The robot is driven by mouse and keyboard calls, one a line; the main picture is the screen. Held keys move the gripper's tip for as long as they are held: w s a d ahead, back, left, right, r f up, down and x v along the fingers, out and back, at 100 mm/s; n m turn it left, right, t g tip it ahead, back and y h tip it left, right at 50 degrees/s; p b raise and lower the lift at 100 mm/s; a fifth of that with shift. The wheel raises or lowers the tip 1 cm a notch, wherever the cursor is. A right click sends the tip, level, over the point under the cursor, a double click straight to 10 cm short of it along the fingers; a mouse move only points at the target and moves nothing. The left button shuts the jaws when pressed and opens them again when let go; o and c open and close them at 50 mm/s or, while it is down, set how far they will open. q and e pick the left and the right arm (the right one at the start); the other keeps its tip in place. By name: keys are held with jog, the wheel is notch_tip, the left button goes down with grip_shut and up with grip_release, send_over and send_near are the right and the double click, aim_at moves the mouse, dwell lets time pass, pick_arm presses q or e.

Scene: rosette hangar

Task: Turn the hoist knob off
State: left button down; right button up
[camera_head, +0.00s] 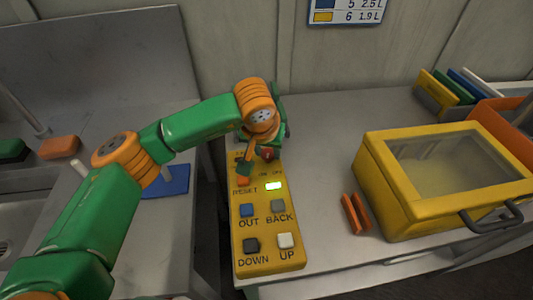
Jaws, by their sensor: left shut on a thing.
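The yellow hoist control panel (262,228) lies on the grey worktop in the middle of the head view. A dark red knob (267,153) sits near its far end, above small ON and OFF labels, partly hidden by my gripper. My left gripper (256,160) reaches down to the panel's far end and is shut on the knob. The knob's pointing direction is hard to tell. A small light (273,186) on the panel glows pale green-white. My right gripper is not in view.
Panel buttons include OUT (247,210), BACK (277,206), DOWN (251,245) and UP (286,240). A yellow lidded box (374,156) stands to the right, with two orange strips (355,214) beside it. A blue pad (174,180) lies left of the panel.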

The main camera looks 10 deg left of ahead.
pick_arm(q)
jog(key=shift+d+n+y+b, duration=0.1)
jog(key=shift+n+y+b, duration=0.35)
jog(key=shift+n, duration=0.45)
jog(key=n+y, duration=0.1)
jog(key=n, duration=0.1)
jog(key=shift+d+n+b, duration=0.1)
jog(key=shift+n+b, duration=0.25)
jog(key=shift+n, duration=0.05)
jog(key=shift+w+r+n+g+y, duration=0.1)
jog(key=shift+n+g+y, duration=0.25)
jog(key=shift+n, duration=0.75)
jog(key=shift+d+n+y, duration=0.1)
jog(key=shift+n+y, duration=0.2)
jog(key=shift+n, duration=0.6)
jog(key=shift+w+n+g, duration=0.1)
jog(key=shift+n+g, duration=0.15)
jog(key=shift+n, duration=0.05)
jog(key=shift+c, duration=2.1)
grip_release()
